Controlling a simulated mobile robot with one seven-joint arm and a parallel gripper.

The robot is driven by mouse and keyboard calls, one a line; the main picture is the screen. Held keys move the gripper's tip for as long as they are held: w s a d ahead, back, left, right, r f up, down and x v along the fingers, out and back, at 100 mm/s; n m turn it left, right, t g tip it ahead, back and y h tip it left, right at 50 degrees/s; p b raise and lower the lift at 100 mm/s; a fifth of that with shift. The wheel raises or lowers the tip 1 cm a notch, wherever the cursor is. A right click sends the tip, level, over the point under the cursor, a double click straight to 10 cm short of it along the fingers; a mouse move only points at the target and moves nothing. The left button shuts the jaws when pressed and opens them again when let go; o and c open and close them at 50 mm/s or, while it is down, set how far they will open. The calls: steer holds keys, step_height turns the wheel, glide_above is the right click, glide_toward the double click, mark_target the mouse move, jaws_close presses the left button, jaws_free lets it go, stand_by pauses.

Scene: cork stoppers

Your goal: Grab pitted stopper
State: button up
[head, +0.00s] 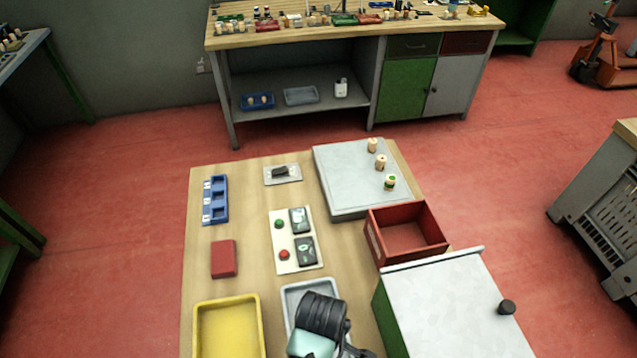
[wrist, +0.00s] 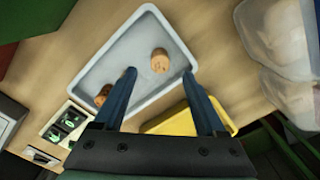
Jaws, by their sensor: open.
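In the wrist view two cork stoppers lie in a grey tray (wrist: 104,62). One cork stopper (wrist: 160,61) lies just beyond and roughly between the fingertips of my gripper (wrist: 159,74), with faint marks on it. The other, darker cork stopper (wrist: 102,93) lies near the tray's left side, partly behind the left finger. My gripper is open and empty above the tray. I cannot tell surely which one is pitted. In the head view my arm covers much of the grey tray (head: 290,291) and hides the corks in it.
A yellow tray (head: 228,330) stands left of the grey tray. Three stoppers (head: 381,162) stand on a grey slab (head: 342,180), one with a green band. An empty red box (head: 376,243) and a white-topped cabinet (head: 450,310) stand to the right. Clear plastic containers (wrist: 290,40) show at wrist-view right.

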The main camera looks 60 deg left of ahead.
steer(key=shift+f+p, duration=0.6)
steer(key=shift+f, duration=2.7)
jaws_close()
